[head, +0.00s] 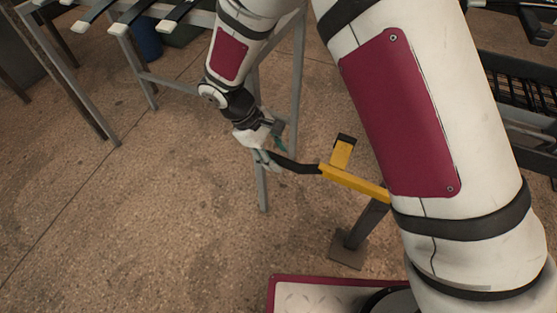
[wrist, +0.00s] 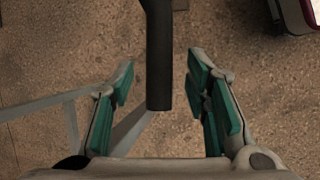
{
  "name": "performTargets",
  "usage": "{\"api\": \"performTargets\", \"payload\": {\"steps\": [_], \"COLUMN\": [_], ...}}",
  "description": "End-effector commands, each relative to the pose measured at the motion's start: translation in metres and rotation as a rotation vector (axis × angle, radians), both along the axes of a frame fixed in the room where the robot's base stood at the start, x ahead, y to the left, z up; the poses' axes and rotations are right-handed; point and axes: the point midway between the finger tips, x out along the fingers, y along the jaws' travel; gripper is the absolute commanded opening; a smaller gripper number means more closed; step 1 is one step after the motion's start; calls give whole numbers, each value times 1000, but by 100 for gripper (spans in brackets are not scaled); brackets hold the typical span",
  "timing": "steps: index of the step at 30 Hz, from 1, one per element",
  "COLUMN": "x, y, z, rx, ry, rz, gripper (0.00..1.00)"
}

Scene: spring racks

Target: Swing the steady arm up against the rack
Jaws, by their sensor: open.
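The steady arm (head: 355,183) is a yellow bar in the head view, with a short upright yellow piece capped in black. Its black, bent grip (head: 296,165) points left to my gripper (head: 270,148). My arm hides the bar's right end. In the wrist view, the dark grip (wrist: 159,60) comes down from the top between the teal-padded fingers of my gripper (wrist: 165,98). The fingers are open, with a gap on each side of the grip.
A grey post (head: 369,222) with a square foot stands below the yellow bar. A grey metal rack (head: 170,82) with dark, white-tipped bars stands at upper left. A black wire rack (head: 520,85) is at right. Bare brown floor (head: 130,220) lies at lower left.

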Motion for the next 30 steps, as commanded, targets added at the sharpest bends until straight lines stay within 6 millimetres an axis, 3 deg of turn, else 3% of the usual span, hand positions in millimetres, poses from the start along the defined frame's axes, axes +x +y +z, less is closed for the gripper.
{"api": "performTargets", "payload": {"steps": [6, 15, 16, 21, 30], "x": [1, 1, 1, 1, 1], "y": [-7, -8, -8, -8, -5], "z": [-16, -18, -18, -18, -14], "rx": [1, 1, 1, 1, 9], "ry": [-2, -2, -2, -2, -5], "rz": [0, 0, 0, 0, 0], "gripper": [43, 43, 41, 2, 0]}}
